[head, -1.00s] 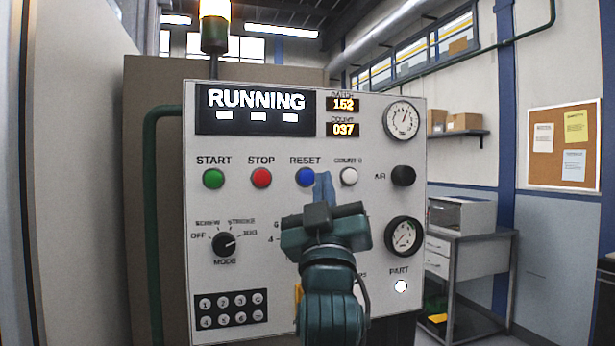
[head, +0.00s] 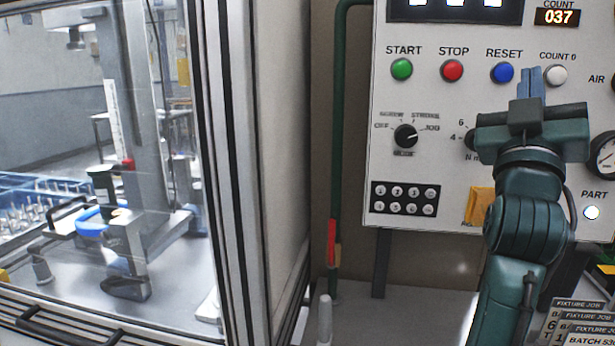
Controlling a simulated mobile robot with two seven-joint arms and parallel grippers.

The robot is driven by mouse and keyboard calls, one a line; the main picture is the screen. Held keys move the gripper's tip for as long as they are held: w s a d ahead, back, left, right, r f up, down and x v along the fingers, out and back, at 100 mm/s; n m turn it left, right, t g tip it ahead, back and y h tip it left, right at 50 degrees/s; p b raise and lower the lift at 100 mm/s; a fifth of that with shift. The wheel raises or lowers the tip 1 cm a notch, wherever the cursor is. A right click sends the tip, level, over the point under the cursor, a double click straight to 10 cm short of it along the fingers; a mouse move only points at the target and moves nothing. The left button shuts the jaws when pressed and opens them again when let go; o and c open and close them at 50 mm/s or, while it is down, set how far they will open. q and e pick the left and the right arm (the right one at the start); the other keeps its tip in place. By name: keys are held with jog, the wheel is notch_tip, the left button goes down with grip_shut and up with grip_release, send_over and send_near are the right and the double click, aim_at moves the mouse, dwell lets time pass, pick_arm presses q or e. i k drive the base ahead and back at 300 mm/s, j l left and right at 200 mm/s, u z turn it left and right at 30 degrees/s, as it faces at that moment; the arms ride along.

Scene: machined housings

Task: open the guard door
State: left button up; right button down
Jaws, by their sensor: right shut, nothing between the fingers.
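The guard door (head: 60,285) is a large clear pane in a pale metal frame, at the left of the head view. It looks shut, though its left side is outside the picture. A dark bar (head: 70,328), perhaps its handle, shows along the lower left edge. Behind the pane are a metal column, a fixture and a dark green cylinder. My right gripper (head: 532,84) is shut and empty, pointing up in front of the control panel just below the RESET and COUNT 0 buttons. It is well to the right of the door. My left gripper is not in view.
The control panel (head: 455,110) has green, red, blue and white buttons and a mode knob (head: 405,136). A green pipe (head: 340,130) with a red part runs between machine and panel. Fixture job cards (head: 580,325) lie lower right. A grey surface (head: 400,310) is below the panel.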

aim_at(101, 318)
jog(key=k+j, duration=1.1)
jog(key=k, duration=0.1)
